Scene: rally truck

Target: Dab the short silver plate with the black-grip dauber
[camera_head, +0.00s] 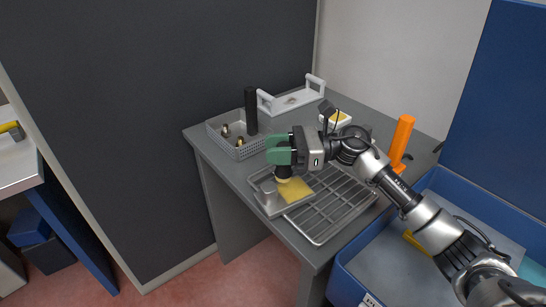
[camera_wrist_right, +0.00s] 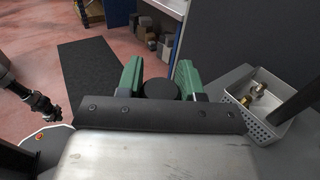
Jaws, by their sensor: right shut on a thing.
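My right gripper (camera_head: 282,151) has green fingers and is shut on the black-grip dauber (camera_head: 284,171), over the left end of the table rack. In the right wrist view the round dark end of the grip (camera_wrist_right: 161,89) shows between the green fingers. The dauber points down, its yellow lower end at a yellow square patch on a short silver plate (camera_head: 270,206). I cannot tell whether the dauber touches the patch.
The plate lies on a wire rack (camera_head: 333,210). A perforated basket (camera_head: 240,151) holds brass fittings; a black cylinder (camera_head: 251,110) stands there. Behind are a white two-handled piece (camera_head: 291,99) and a small yellow-topped tray (camera_head: 341,117). An orange-handled tool (camera_head: 402,138) stands right. A blue bin (camera_head: 345,282) adjoins the table.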

